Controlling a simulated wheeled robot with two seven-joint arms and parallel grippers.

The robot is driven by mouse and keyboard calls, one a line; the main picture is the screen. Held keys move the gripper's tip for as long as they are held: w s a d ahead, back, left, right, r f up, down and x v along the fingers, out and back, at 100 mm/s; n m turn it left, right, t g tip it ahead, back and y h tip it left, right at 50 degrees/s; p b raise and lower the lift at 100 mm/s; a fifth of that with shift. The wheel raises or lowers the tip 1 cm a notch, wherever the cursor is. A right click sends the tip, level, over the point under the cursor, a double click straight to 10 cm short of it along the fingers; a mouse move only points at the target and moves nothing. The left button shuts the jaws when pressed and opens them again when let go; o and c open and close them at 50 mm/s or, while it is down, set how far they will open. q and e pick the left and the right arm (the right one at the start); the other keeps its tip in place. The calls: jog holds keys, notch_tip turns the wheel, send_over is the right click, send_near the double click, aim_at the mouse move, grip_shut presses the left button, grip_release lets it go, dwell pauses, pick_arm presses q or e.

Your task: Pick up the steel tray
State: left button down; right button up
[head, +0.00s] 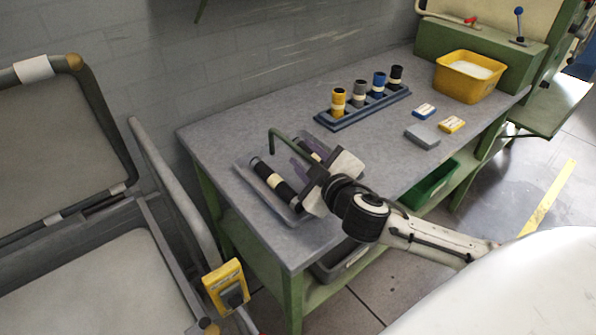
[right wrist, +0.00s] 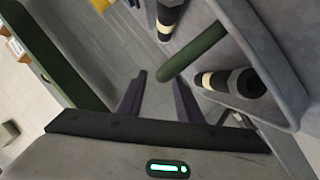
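The steel tray (head: 243,184) is a shallow grey tray at the near left of the workbench. It holds black cylinders with cream bands (head: 272,183) and has a green bar handle (head: 287,138) rising over it. In the right wrist view the tray (right wrist: 262,45) and its handle (right wrist: 200,50) show at upper right. My right gripper (head: 297,156) is over the tray, fingers apart and empty. In the wrist view the handle's near end appears between or just beyond the fingertips; contact cannot be told. My arm hides part of the tray. My left gripper is out of view.
On the grey workbench (head: 225,130), a blue rack (head: 330,124) holds several coloured cylinders behind the tray. Small boxes (head: 452,124), a grey block (head: 422,136) and a yellow bin (head: 456,82) stand to the right. The bench middle is mostly clear. A frame (head: 180,200) stands left.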

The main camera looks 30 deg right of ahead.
aim_at(299, 151)
jog(key=x, duration=0.4)
jog(key=shift+a, duration=0.1)
grip_shut()
jog(key=shift+a+f, duration=0.1)
jog(key=shift+f, duration=0.05)
dwell(1.0)
